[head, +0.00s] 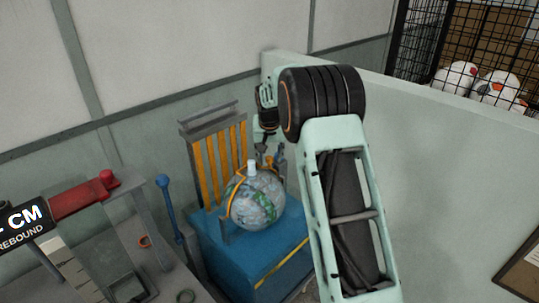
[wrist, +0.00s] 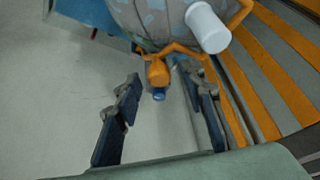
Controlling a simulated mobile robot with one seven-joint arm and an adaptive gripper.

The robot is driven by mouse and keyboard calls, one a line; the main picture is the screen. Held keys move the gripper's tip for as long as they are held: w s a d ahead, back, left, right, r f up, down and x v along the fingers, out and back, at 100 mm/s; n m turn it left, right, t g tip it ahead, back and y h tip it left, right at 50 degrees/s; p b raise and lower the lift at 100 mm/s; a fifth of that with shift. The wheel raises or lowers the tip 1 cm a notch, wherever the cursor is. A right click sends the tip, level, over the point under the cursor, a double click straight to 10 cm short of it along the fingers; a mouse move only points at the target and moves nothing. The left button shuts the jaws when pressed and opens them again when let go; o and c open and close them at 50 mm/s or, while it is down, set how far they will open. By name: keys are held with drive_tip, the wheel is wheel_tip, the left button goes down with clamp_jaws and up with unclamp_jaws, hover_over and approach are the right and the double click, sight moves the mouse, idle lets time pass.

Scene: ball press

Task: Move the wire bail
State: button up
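The wire bail (head: 236,184) is a bent orange wire at the front of the ball. In the wrist view the wire bail (wrist: 182,48) crosses the ball's side and carries an orange grip with a blue end (wrist: 158,74). The mottled grey, blue and green ball (head: 257,200) sits on the blue press base (head: 226,252), with a white cylinder (head: 252,168) on its upper side. My gripper (head: 270,154) is behind the ball's top in the head view. In the wrist view my gripper (wrist: 162,88) is open, its fingertips on either side of the grip; contact cannot be told.
An upright rack with orange slats (head: 222,160) stands behind the ball and close to my right finger in the wrist view. A pale partition (head: 440,170) stands at right. A red-handled bench device (head: 84,196) and blue lever (head: 168,203) stand at left.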

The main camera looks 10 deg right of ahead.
clamp_jaws()
